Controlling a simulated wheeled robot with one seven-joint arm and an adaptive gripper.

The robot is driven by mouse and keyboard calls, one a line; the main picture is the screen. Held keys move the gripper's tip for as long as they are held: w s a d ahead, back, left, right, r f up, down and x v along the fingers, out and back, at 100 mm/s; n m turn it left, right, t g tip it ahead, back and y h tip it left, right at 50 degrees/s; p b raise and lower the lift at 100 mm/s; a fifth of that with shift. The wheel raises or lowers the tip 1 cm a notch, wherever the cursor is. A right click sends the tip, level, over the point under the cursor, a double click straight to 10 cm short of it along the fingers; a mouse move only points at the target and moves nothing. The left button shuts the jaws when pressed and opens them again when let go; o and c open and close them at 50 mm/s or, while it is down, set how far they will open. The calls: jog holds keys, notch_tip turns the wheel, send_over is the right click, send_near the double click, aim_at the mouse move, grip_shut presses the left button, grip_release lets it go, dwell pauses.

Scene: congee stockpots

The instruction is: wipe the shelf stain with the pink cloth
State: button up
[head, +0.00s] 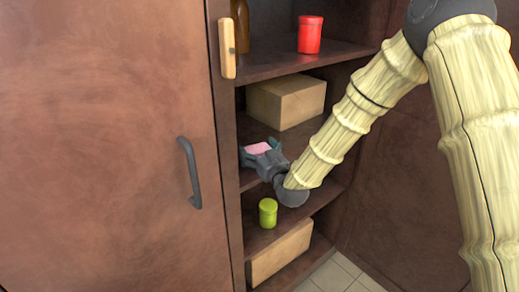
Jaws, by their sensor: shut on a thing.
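My arm reaches from the right into the open cupboard. My gripper (247,155) is at the left part of the middle shelf (246,182), close to the cupboard's left side wall. It is shut on the pink cloth (258,148), of which a small flat piece shows between the grey gripper parts. I cannot tell whether the cloth touches the shelf board. No stain is visible; the gripper and arm hide much of this shelf.
A cardboard-coloured box (287,101) stands behind the gripper. A red canister (310,34) and a brown bottle (241,25) stand above. A green canister (268,212) and another box (280,252) are below. A closed door with a dark handle (190,173) is at left.

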jog(key=shift+s+a+f, duration=0.1)
jog(key=shift+s+a, duration=0.5)
jog(key=shift+a, duration=0.2)
jog(key=shift+s+a, duration=0.55)
jog(key=shift+a, duration=0.25)
jog(key=shift+b+x, duration=0.3)
jog(key=shift+x, duration=0.65)
jog(key=shift+w+d, duration=0.6)
jog(key=shift+d, duration=0.15)
jog(key=shift+w+d, duration=0.55)
jog(key=shift+d, duration=0.2)
jog(key=shift+w+d+b, duration=0.2)
jog(key=shift+w+d, duration=0.55)
jog(key=shift+d, duration=0.35)
jog(key=shift+w+d+b, duration=0.25)
jog(key=shift+w+d, duration=0.55)
jog(key=shift+d, duration=0.25)
jog(key=shift+w+d+b, duration=0.2)
jog(key=shift+w+d, duration=0.55)
jog(key=shift+d, duration=0.35)
jog(key=shift+a, duration=0.1)
jog(key=shift+s+a+b, duration=0.15)
jog(key=shift+s+a, duration=1.05)
jog(key=shift+a, duration=0.4)
jog(key=shift+s+a+b, duration=0.15)
jog(key=shift+s+a, duration=1)
jog(key=shift+a, duration=0.5)
jog(key=shift+s+a+b, duration=0.15)
jog(key=shift+s+a, duration=1.05)
jog(key=shift+a, duration=0.4)
